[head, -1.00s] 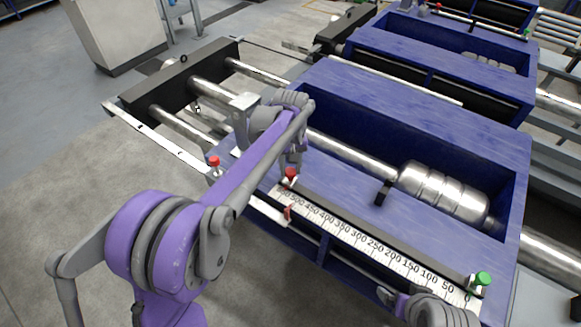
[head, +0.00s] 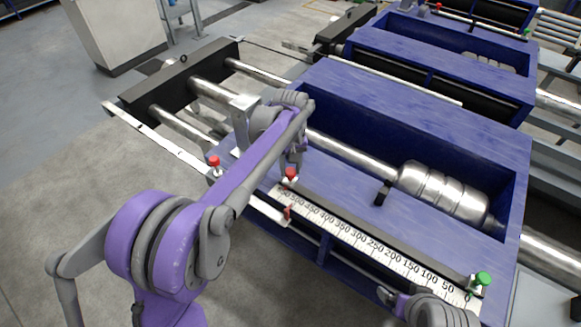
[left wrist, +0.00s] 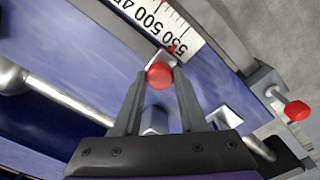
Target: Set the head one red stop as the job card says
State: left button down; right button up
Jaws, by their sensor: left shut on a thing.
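The red-knobbed stop (head: 290,174) sits at the high-number end of the white scale (head: 370,247). In the left wrist view its round red knob (left wrist: 160,75) shows between my fingertips, with a small red pointer near the 550 mark. My left gripper (left wrist: 158,82) is shut on this stop. In the head view my left gripper (head: 293,163) is partly hidden by my arm. A part of my right arm (head: 432,308) shows at the bottom right; its jaws cannot be made out. No job card is readable.
A second red knob (head: 214,162) sits on the side rail; it also shows in the left wrist view (left wrist: 297,110). A green knob (head: 483,279) is at the scale's low end. A metal cylinder (head: 442,190) lies in the blue frame (head: 425,135) behind the scale.

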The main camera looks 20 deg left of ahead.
pick_arm(q)
jog(key=shift+d, duration=0.1)
send_over(334, 207)
dwell(0.4)
jog(key=shift+c, duration=2.3)
grip_release()
jog(key=shift+r, duration=0.15)
notch_tip(334, 207, up, 11)
jog(key=shift+f, duration=0.2)
